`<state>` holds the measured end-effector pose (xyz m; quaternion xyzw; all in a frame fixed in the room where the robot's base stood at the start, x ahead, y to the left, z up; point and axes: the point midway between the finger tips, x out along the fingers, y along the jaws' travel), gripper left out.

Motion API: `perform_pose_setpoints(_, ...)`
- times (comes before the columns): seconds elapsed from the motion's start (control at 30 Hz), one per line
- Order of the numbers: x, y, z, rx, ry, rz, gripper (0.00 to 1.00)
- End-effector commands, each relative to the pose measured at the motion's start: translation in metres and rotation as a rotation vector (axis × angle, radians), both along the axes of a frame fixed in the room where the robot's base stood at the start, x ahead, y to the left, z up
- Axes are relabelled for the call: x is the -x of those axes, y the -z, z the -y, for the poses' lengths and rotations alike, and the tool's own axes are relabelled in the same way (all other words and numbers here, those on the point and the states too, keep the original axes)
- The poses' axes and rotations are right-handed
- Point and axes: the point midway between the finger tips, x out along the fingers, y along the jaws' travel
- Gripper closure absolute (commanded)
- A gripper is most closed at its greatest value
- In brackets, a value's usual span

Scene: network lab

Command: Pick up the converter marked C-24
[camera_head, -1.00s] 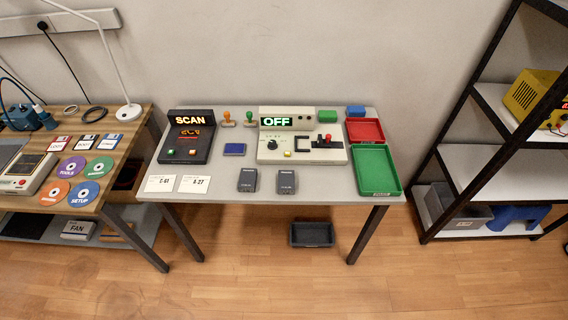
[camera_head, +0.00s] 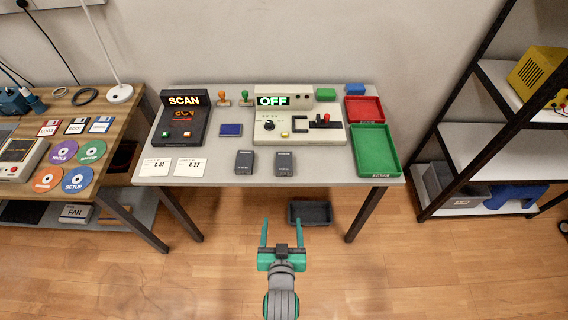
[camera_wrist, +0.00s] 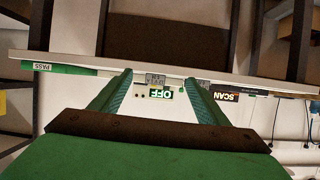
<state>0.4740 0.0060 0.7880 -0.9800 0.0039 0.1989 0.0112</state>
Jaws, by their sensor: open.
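Two small dark grey converters lie side by side near the front edge of the grey table, a left one (camera_head: 245,162) and a right one (camera_head: 284,163). Their markings are too small to read, so I cannot tell which is C-24. My gripper (camera_head: 277,224) is open and empty, in front of the table and apart from both converters. In the wrist view my two green fingers (camera_wrist: 158,90) are spread toward the table edge, with the scene upside down. Small grey shapes show between and beside the fingertips there, their markings unreadable.
On the table (camera_head: 220,175) are cards C-41 and A-27 (camera_head: 189,167), the SCAN device (camera_head: 182,122), the OFF console (camera_head: 300,128), a blue pad (camera_head: 231,130), a green tray (camera_head: 375,150) and a red tray (camera_head: 363,109). A dark bin (camera_head: 310,213) sits on the floor below.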

Motion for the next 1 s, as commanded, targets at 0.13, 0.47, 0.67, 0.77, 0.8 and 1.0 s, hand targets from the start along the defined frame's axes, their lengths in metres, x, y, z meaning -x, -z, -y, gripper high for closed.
perform_pose_setpoints(0.13, -0.055, -0.012, 0.002, 0.004, -0.003, -0.022, 0.31)
perform_pose_setpoints(0.47, -0.136, -0.044, 0.007, 0.015, -0.012, -0.083, 0.31)
perform_pose_setpoints(0.67, -0.153, -0.050, 0.008, 0.019, -0.013, -0.100, 0.31)
perform_pose_setpoints(0.77, -0.164, -0.044, 0.008, 0.020, -0.013, -0.101, 0.31)
perform_pose_setpoints(0.8, -0.170, -0.042, 0.008, 0.020, -0.013, -0.100, 0.31)
perform_pose_setpoints(1.0, -0.192, -0.028, 0.008, 0.020, -0.013, -0.101, 0.31)
